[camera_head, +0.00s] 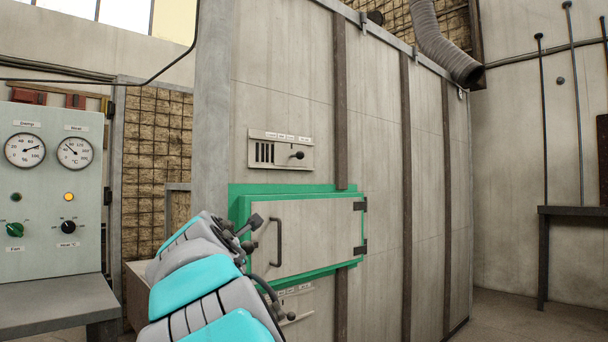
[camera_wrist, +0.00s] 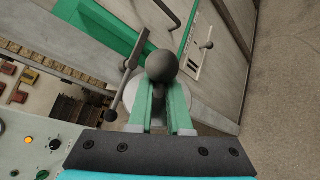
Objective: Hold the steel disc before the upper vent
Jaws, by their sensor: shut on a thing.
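The upper vent (camera_head: 281,150) is a pale plate with dark slots and a small ball-ended lever, on the wall above the green-framed door. My gripper (camera_wrist: 160,92) is shut on a dark stem with a round dark knob (camera_wrist: 162,65). A pale grey round plate, seemingly the steel disc (camera_wrist: 204,107), shows partly behind the fingers; most of it is hidden. In the head view my arm covers the fingers and disc, to the lower left of the vent, by the door's left edge.
The door (camera_head: 312,237) has a bar handle and dark hinges. A dark latch lever (camera_wrist: 124,75) stands close left of my fingers. A lower vent (camera_head: 293,292) is partly covered by my arm. A gauge panel (camera_head: 50,190) stands left.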

